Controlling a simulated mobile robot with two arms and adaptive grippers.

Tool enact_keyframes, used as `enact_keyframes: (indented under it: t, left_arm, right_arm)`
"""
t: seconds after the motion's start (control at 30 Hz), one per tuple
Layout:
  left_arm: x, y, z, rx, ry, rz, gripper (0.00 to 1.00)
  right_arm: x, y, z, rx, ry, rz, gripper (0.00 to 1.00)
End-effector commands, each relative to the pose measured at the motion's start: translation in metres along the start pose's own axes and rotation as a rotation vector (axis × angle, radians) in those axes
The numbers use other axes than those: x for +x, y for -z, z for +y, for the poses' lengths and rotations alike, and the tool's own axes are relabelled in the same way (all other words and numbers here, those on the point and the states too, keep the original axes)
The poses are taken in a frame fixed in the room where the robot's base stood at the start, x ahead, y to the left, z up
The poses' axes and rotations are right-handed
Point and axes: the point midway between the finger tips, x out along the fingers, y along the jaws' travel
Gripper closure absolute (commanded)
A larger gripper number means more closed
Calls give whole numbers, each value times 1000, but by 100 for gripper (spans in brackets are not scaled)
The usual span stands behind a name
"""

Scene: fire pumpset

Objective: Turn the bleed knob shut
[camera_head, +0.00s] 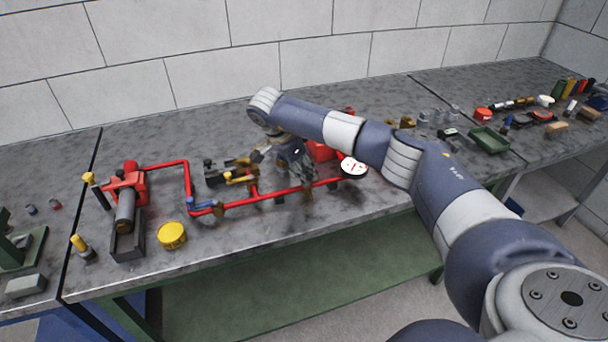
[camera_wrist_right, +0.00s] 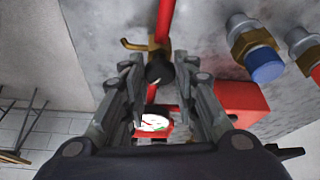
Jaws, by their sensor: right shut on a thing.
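The bleed knob appears to be the small dark round knob (camera_wrist_right: 159,73) below a brass fitting (camera_wrist_right: 158,50) on a red pipe in the right wrist view. My right gripper (camera_wrist_right: 160,75) has its two fingers on either side of this knob and is shut on it. In the head view my right gripper (camera_head: 262,156) is over the red pipework in the middle of the bench. There the knob is hidden or too small to tell. My left gripper is not in view.
A white-faced gauge (camera_head: 354,167) stands close to my right arm. Red pipe (camera_head: 290,190) runs along the bench front. A yellow tin (camera_head: 172,235) and a red pump (camera_head: 122,182) are at the left. A green tray (camera_head: 489,140) lies at the right.

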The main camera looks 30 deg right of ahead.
Motion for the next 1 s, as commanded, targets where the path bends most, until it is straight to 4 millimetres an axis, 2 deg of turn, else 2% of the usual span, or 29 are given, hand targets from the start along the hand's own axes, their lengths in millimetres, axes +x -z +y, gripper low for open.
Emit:
enact_keyframes:
  t: [0.7, 1.0]
  left_arm:
    - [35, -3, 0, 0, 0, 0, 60]
    - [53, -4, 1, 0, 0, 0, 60]
  right_arm:
    - [2, 3, -7, 636, -256, 2, 97]
    - [2, 4, -8, 815, -330, 1, 97]
